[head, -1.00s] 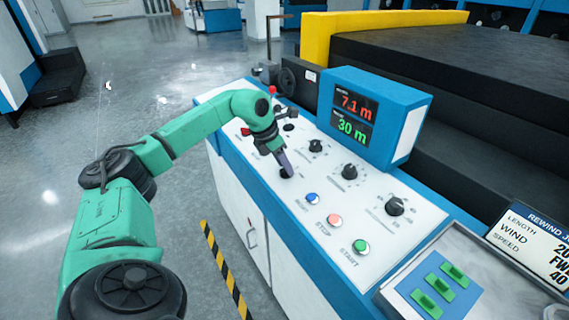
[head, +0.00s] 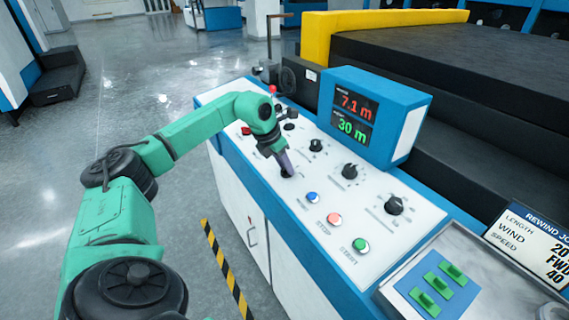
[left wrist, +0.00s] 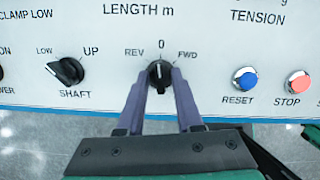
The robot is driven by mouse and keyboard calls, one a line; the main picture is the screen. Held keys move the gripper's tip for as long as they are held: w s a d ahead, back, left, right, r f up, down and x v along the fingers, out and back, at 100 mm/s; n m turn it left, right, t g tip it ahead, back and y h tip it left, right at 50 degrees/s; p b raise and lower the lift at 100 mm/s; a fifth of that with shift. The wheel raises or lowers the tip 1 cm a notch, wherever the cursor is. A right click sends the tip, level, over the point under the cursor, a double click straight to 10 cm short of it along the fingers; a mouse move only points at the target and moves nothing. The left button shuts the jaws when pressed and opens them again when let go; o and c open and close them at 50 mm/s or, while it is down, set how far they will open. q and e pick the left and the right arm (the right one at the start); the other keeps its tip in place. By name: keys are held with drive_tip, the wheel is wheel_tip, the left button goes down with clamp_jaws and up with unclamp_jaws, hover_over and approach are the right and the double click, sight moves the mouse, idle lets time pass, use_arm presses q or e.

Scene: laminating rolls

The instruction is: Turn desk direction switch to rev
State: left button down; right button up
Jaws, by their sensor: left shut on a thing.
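The direction switch (left wrist: 159,75) is a black knob on the white desk panel, with REV to its left, 0 above and FWD to its right. Its handle looks about upright, toward 0; the exact angle is hard to read between the fingers. My left gripper (left wrist: 160,84) is shut on this knob, one purple finger on each side. In the head view the left gripper (head: 286,168) points down at the panel and mostly hides the switch. My right gripper is not in view.
The shaft switch (left wrist: 68,71) lies left of the knob. The blue reset button (left wrist: 245,80) and red stop button (left wrist: 299,82) lie to its right. A display box (head: 372,115) stands behind the panel. A job sign (head: 533,245) reads FWD.

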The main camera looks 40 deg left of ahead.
use_arm(q)
drive_tip(key=n+y+p, duration=0.1)
drive_tip(key=n, duration=0.3)
drive_tip(key=shift+r, duration=0.1)
drive_tip(key=shift+n+y+p, duration=0.3)
drive_tip(key=shift+n+p, duration=0.15)
drive_tip(key=shift+n, duration=1.25)
drive_tip(key=c, duration=0.9)
unclamp_jaws()
